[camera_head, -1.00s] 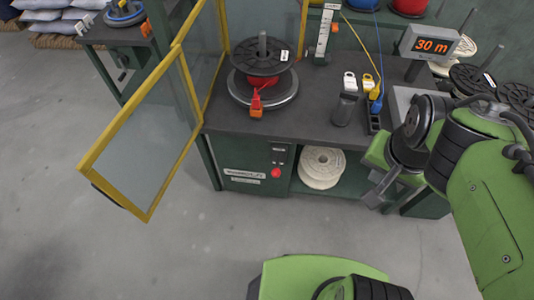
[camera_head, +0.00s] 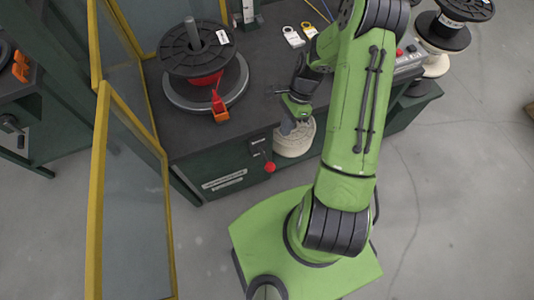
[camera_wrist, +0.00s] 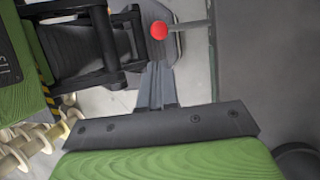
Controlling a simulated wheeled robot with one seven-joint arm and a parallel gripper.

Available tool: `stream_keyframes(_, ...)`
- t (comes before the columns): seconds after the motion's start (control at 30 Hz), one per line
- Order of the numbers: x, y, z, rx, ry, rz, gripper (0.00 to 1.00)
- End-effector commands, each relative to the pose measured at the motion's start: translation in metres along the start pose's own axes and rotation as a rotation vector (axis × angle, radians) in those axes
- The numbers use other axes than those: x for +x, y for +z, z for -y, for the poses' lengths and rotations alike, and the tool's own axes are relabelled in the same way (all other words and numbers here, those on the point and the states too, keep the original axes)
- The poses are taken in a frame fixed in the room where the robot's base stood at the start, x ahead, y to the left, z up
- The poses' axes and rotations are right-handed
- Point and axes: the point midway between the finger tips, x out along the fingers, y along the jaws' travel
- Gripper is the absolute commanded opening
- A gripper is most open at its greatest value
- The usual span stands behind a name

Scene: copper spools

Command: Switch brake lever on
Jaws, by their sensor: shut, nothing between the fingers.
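The brake lever shows as a red ball knob (camera_head: 270,167) on the front face of the dark workbench, low and left of my gripper. In the wrist view its red knob (camera_wrist: 159,31) sits at the end of a grey rod (camera_wrist: 186,25), just ahead of the fingertips. My gripper (camera_head: 286,129) is in front of the bench, up and to the right of the knob. In the wrist view my gripper (camera_wrist: 158,66) has its fingers together and empty, apart from the knob. The lever's pivot is hard to make out.
The open yellow-framed guard door (camera_head: 129,190) stands left of the lever. A cream spool (camera_head: 296,140) is close behind my gripper. Floor in front is clear.

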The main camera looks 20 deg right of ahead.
Motion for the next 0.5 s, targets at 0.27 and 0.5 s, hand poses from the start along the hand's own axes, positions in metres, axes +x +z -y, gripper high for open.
stream_keyframes(0.27,0.016,0.0,-0.001,-0.003,0.005,0.001,0.0)
stream_keyframes(0.5,0.069,0.0,-0.001,-0.004,0.006,0.001,0.0)
